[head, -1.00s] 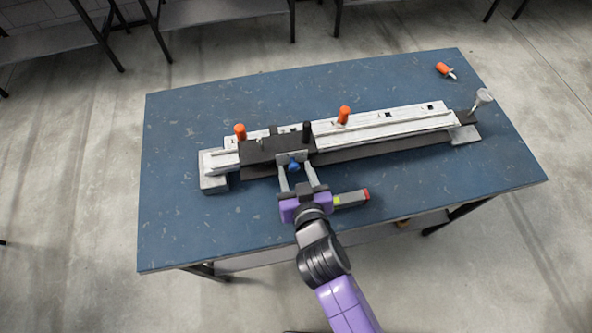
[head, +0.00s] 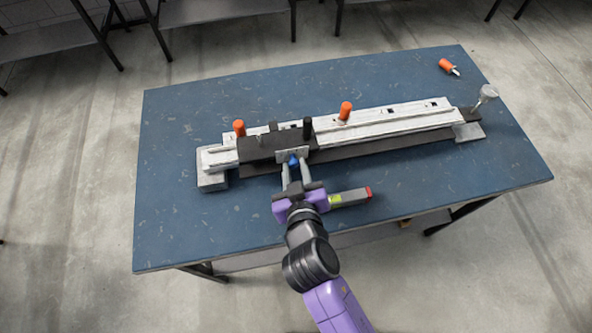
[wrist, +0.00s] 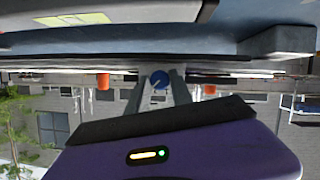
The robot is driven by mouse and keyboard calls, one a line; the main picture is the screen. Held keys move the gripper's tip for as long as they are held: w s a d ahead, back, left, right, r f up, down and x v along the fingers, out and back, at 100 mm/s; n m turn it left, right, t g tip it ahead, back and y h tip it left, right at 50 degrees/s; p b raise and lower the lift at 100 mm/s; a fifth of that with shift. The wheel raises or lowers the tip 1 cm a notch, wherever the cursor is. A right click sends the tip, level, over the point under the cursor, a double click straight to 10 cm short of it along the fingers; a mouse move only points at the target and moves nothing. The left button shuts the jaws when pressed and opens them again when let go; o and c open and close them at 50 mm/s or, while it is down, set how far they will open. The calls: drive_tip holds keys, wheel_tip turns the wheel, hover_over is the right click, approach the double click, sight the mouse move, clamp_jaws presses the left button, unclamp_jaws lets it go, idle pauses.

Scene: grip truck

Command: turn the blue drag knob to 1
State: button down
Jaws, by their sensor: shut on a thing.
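The blue drag knob (head: 293,160) sits on a small light plate at the front of the dark carriage (head: 265,147) on the rail. It also shows in the wrist view (wrist: 159,79) as a round blue face with a pale pointer line, slanted down to the left. Numbers around it are too small to read. My gripper (head: 295,165) reaches the knob from the front, with one finger on each side, and is shut on it. In the wrist view the fingers (wrist: 158,92) frame the knob.
The white rail (head: 385,122) runs across the blue table (head: 400,195). Orange pegs (head: 345,111) (head: 239,128) and a black post (head: 307,128) stand up from it. A loose orange-handled tool (head: 446,65) lies at the back right. The table's front is mostly clear.

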drive_tip(key=n+h+b, duration=0.1)
drive_tip(key=n+t+b, duration=0.1)
drive_tip(key=n+b, duration=0.1)
drive_tip(key=n+h+b, duration=0.1)
drive_tip(key=shift+a+f+n+t+h+b, duration=0.2)
drive_tip(key=shift+f+n+t+h+b, duration=0.05)
drive_tip(key=shift+n+t+h+b, duration=0.1)
drive_tip(key=n+t+h+b, duration=0.1)
drive_tip(key=n+b, duration=0.2)
drive_tip(key=shift+a+n+t, duration=0.1)
drive_tip(key=shift+n+t, duration=0.15)
drive_tip(key=shift+s, duration=0.1)
idle(0.4)
drive_tip(key=c, duration=1.1)
unclamp_jaws()
drive_tip(key=shift+c, duration=0.2)
